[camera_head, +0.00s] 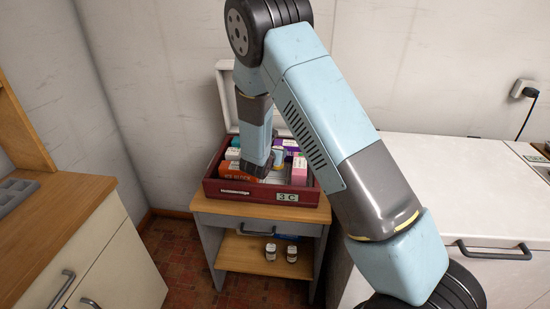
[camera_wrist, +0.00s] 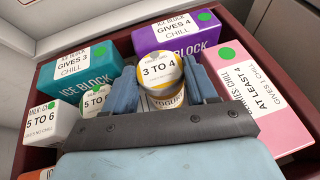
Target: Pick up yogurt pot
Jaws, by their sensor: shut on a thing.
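The yogurt pot (camera_wrist: 162,70) is a small white and yellow pot with a "3 TO 4" label on its top. It shows in the wrist view between the two blue-grey fingers of my gripper (camera_wrist: 163,84). The fingers are shut on its sides. The pot is inside or just above the dark red crate (camera_head: 212,187); I cannot tell whether it touches the crate floor. In the head view my arm reaches down into the crate, and its lower part hides my fingertips.
In the wrist view a teal ice block box (camera_wrist: 85,70), a purple ice block box (camera_wrist: 175,35), a pink box (camera_wrist: 250,100) and a white milk carton (camera_wrist: 42,122) crowd around. The crate stands on a small wooden-topped cart (camera_head: 260,212). Two small jars (camera_head: 270,251) stand below.

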